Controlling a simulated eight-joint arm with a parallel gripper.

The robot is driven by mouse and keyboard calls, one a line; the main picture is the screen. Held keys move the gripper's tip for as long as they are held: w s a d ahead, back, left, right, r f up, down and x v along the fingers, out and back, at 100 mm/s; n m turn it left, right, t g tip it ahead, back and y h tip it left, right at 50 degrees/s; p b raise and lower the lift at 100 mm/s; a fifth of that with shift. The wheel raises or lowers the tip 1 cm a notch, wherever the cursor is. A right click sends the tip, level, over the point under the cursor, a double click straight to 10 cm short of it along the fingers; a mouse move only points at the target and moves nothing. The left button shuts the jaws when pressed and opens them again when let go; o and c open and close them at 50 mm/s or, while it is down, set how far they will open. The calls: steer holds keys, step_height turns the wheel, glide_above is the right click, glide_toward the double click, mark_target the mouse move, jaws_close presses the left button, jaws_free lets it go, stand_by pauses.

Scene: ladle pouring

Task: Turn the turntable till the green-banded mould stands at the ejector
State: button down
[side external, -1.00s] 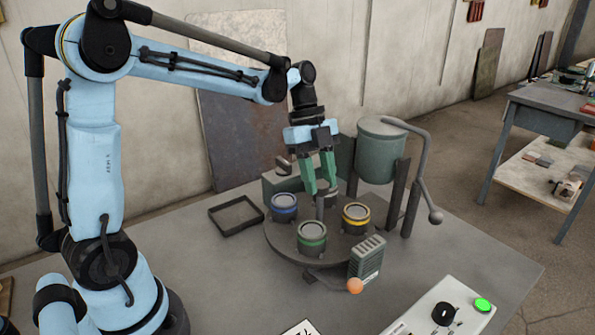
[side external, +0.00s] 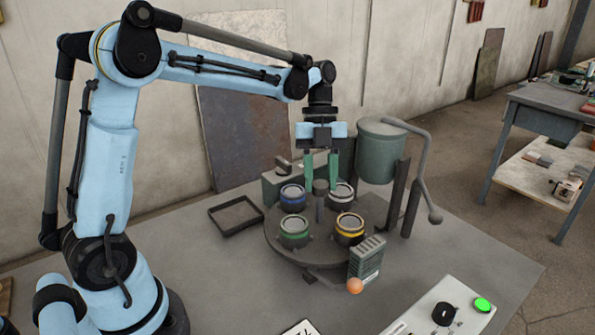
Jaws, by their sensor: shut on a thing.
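The round dark turntable (side external: 322,245) stands on the table and carries several moulds. The green-banded mould (side external: 294,233) is at its front left. The blue-banded mould (side external: 292,198) is at the back left, the yellow-banded mould (side external: 349,229) at the front right, and a pale-rimmed mould (side external: 341,195) at the back right. My gripper (side external: 320,178) points down over the turntable's back part, its green fingers either side of a dark upright peg (side external: 320,188), shut on it. I cannot tell for certain which fixture is the ejector.
A ribbed grey-green block (side external: 367,258) with an orange ball (side external: 355,286) stands at the turntable's front right. A green tank (side external: 381,152) with a bent handle (side external: 424,170) stands behind right. An empty dark tray (side external: 236,215) lies left. A control panel (side external: 440,312) is at the front right.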

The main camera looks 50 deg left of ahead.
steer(key=shift+w+m+g+y, duration=0.1)
steer(key=shift+m+g+y, duration=0.2)
steer(key=shift+m, duration=0.8)
steer(key=c, duration=0.7)
jaws_free()
steer(key=shift+r, duration=0.1)
steer(key=v, duration=1.2)
